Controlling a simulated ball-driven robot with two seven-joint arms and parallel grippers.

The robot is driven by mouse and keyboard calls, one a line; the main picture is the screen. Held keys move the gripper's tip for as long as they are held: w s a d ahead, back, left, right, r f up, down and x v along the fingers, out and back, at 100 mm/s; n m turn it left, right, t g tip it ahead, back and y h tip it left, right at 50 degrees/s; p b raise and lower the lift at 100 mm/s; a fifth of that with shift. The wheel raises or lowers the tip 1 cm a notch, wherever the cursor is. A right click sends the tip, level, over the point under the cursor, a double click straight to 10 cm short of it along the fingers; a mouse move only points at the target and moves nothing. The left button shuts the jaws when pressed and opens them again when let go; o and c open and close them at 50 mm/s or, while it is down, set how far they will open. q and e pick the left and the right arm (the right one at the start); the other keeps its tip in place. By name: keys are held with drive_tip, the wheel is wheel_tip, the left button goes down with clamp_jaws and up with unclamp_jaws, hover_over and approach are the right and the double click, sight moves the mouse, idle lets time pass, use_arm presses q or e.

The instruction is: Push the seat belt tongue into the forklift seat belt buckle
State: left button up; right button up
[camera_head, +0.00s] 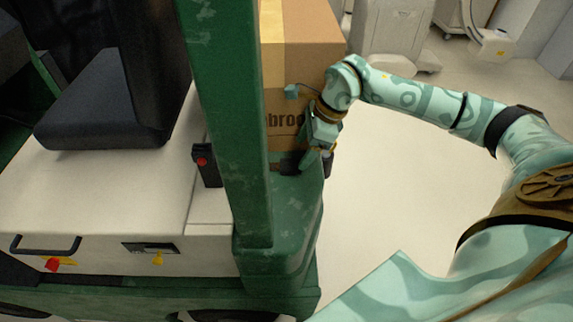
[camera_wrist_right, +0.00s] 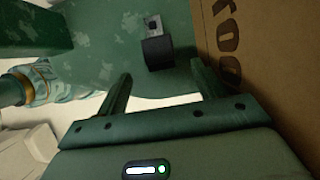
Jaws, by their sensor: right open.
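The seat belt tongue is a black block with a grey slotted metal plate (camera_wrist_right: 153,28). In the right wrist view it is on a green surface just beyond my fingertips. In the head view a dark piece (camera_head: 289,165) beside my gripper appears to be the tongue, partly hidden. The buckle (camera_head: 207,165) is black with a red button and stands at the seat's side, left of the green post. My right gripper (camera_head: 317,161) is open and empty, pointing down beside the box; its parted fingers also show in the wrist view (camera_wrist_right: 163,84). My left gripper is not seen.
A green post (camera_head: 232,120) rises between buckle and right gripper. A cardboard box (camera_head: 305,45) is close by the right gripper. The black seat (camera_head: 105,110) is on a white base (camera_head: 90,200). Pale floor at the right is free. Carts (camera_head: 395,28) stand behind.

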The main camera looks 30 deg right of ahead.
sight(293, 164)
drive_tip(key=shift+a+f, duration=0.15)
drive_tip(key=shift+a, duration=0.05)
drive_tip(key=x, duration=0.4)
drive_tip(key=shift+w+a+f+b, duration=0.1)
drive_tip(key=shift+f+b, duration=0.2)
drive_tip(key=shift+f, duration=0.05)
drive_tip(key=shift+c, duration=0.3)
drive_tip(key=c, duration=1.1)
drive_tip(key=shift+c, duration=0.2)
drive_tip(key=shift+r, duration=0.1)
wheel_tip(293, 164, up, 28)
drive_tip(key=p, duration=0.3)
drive_tip(key=shift+p, duration=0.4)
